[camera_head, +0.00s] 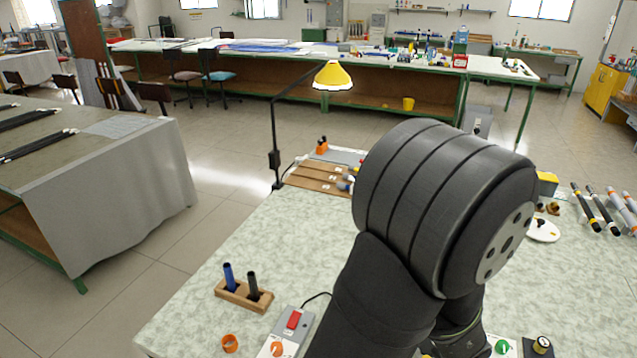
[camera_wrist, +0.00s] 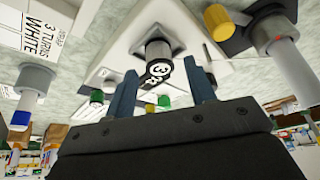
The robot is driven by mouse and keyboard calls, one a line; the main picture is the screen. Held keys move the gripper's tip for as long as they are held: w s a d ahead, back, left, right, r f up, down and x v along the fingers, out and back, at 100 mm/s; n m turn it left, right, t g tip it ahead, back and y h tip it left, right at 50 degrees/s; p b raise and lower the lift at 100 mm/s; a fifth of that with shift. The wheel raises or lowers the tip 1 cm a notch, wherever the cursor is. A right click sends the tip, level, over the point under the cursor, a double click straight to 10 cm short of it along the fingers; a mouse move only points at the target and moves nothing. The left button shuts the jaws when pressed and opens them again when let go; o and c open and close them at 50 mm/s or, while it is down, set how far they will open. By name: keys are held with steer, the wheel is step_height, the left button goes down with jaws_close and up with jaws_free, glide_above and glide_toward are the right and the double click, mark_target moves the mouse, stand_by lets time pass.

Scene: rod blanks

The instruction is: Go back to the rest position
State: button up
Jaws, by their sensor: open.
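My gripper (camera_wrist: 162,68) shows in the wrist view with its two blue-grey fingers apart. A black knob-like piece marked 3 (camera_wrist: 158,65) appears beyond the gap, on a pale plate (camera_wrist: 115,50); nothing is clearly held between the fingers. In the head view my large dark arm fills the centre right and hides the gripper. A wooden block (camera_head: 236,298) at the left of the table holds a blue rod (camera_head: 229,277) and a black rod (camera_head: 252,287) upright. Several banded rods (camera_head: 594,210) lie at the right side.
A yellow lamp (camera_head: 333,76) stands at the table's back left, by a wooden board (camera_head: 318,178). A control box with a red switch (camera_head: 293,320) and an orange ring (camera_head: 230,343) are at the front left. Bare green-white tabletop (camera_head: 290,240) lies left of my arm.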

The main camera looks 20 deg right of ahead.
steer(key=shift+x, duration=1)
steer(key=shift+a, duration=0.1)
steer(key=shift+a+r, duration=0.1)
steer(key=shift+r, duration=0.5)
steer(key=v, duration=1.1)
steer(key=x, duration=1.2)
steer(key=shift+s+a+f, duration=0.1)
steer(key=shift+f, duration=0.1)
step_height(320, 180, up, 5)
steer(key=shift+f, duration=0.1)
steer(key=s+a+r, duration=0.3)
steer(key=s+r, duration=0.4)
steer(key=s, duration=0.4)
steer(key=s+d+f+m, duration=0.1)
steer(key=s+d, duration=0.2)
steer(key=d, duration=0.4)
steer(key=s+d+f+m+g, duration=0.1)
steer(key=s+d+m, duration=0.1)
steer(key=d, duration=0.6)
steer(key=shift+s+f+m+g, duration=0.2)
steer(key=shift+s+m+g, duration=0.1)
steer(key=shift+s, duration=0.05)
